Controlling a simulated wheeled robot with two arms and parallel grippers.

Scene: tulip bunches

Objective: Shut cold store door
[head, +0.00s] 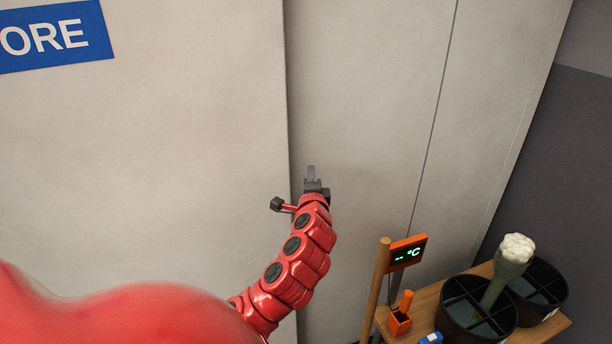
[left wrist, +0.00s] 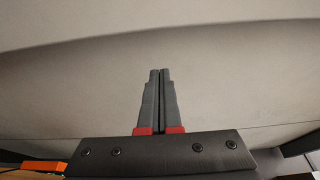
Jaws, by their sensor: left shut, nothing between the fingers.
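A large pale panel (head: 150,170) fills the left of the head view and carries a blue sign (head: 55,36) with the letters "ORE" showing. It looks like the cold store door. Its straight right edge runs down beside a second pale panel (head: 370,100) with a dark vertical seam. My left gripper (head: 312,172) is just right of that edge, in front of the second panel. In the left wrist view its fingers (left wrist: 158,78) are shut together and empty, pointing at a pale surface. Contact with the surface cannot be told. No handle shows. My right gripper is out of view.
At the lower right a wooden stand (head: 549,327) holds black buckets (head: 478,307), one with a pale-topped bundle (head: 515,250). An orange temperature display (head: 407,252) on a wooden post (head: 377,285) stands right of my left arm. A dark wall (head: 570,170) is at the far right.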

